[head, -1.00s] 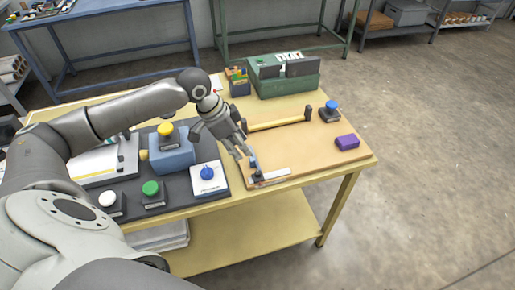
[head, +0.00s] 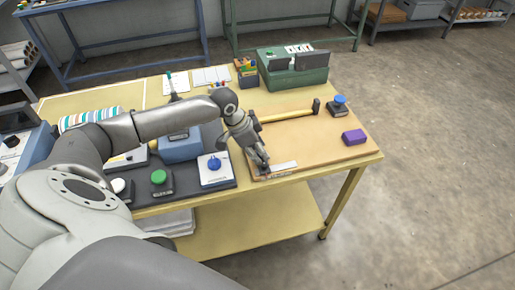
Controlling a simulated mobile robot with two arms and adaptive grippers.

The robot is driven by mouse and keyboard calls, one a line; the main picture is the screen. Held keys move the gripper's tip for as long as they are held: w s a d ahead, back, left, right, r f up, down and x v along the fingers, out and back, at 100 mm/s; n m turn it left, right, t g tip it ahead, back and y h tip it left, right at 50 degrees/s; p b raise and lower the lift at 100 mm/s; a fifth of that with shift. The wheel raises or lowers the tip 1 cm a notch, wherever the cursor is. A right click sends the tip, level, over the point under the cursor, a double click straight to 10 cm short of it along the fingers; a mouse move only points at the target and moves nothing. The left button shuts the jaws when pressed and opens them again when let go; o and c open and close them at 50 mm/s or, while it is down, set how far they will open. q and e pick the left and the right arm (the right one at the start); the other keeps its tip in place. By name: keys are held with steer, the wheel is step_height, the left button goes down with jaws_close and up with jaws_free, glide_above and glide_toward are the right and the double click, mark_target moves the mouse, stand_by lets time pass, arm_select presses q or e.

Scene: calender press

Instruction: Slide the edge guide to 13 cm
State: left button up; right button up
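The edge guide looks to be the small dark and blue piece (head: 263,171) at the front left of a tan wooden board (head: 312,145). A pale strip (head: 284,166) lies beside it to the right, its markings too small to read. My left gripper (head: 262,161) points down right at the guide and hides part of it. I cannot tell whether its fingers touch or grip the guide, or how far they are apart. My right gripper is not in view.
A yellow bar with a black end (head: 285,114) lies along the board's back. A blue knob (head: 339,102) and a purple block (head: 354,137) are at its right. Left of the board are a blue dial (head: 214,164) and a green button (head: 159,177). A green box (head: 292,70) stands behind.

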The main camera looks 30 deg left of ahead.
arm_select(q)
jaws_close()
stand_by(0.3)
steer(key=shift+w+d+r+p, duration=0.15)
steer(key=shift+w+d+p, duration=0.4)
steer(key=shift+w+d, duration=0.1)
steer(key=shift+w, duration=0.2)
jaws_free()
steer(key=v, duration=1.1)
steer(key=shift+s+r, duration=0.2)
steer(key=shift+r, duration=0.1)
